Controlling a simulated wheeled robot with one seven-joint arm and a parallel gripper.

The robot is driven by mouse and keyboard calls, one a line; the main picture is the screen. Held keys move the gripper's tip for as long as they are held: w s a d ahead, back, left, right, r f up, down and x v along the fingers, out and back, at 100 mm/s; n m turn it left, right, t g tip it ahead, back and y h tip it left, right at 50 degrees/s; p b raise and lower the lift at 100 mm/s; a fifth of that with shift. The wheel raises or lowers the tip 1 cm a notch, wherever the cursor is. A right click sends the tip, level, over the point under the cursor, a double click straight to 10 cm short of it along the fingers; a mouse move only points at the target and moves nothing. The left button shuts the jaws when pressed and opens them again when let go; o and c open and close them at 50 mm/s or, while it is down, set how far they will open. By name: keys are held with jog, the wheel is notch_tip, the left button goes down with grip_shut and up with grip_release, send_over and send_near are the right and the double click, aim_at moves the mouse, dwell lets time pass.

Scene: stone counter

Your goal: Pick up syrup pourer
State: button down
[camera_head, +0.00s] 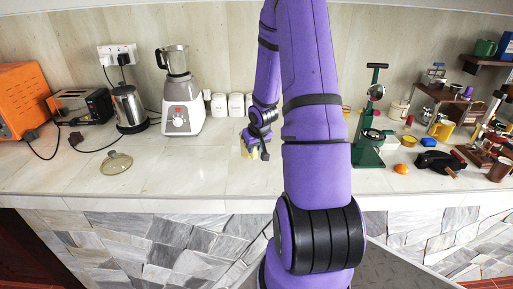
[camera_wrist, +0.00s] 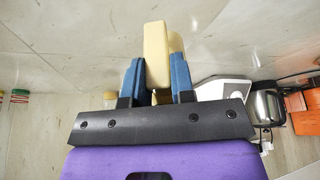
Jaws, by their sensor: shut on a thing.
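The syrup pourer (camera_wrist: 157,50) is a cream, smooth-sided thing seen between the two blue fingertips in the wrist view. My gripper (camera_wrist: 157,82) is shut on it, one finger on each side. In the head view my gripper (camera_head: 256,150) is low over the counter, and a small cream part of the pourer (camera_head: 247,150) shows beside it. My fingers and wrist hide much of it there. I cannot tell whether it touches the counter.
A blender (camera_head: 181,100), white canisters (camera_head: 236,104) and a kettle (camera_head: 129,108) stand to the left. A glass lid (camera_head: 116,162) lies nearer the front edge. A green press (camera_head: 369,140) stands to the right. The counter left of my gripper is mostly clear.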

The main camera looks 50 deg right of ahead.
jog(key=w+a+r, duration=0.1)
jog(key=w+a, duration=0.1)
jog(key=a, duration=1.2)
jog(key=shift+w+r, duration=0.2)
dwell(0.3)
jog(key=shift+a, duration=0.2)
dwell(0.5)
dwell(0.4)
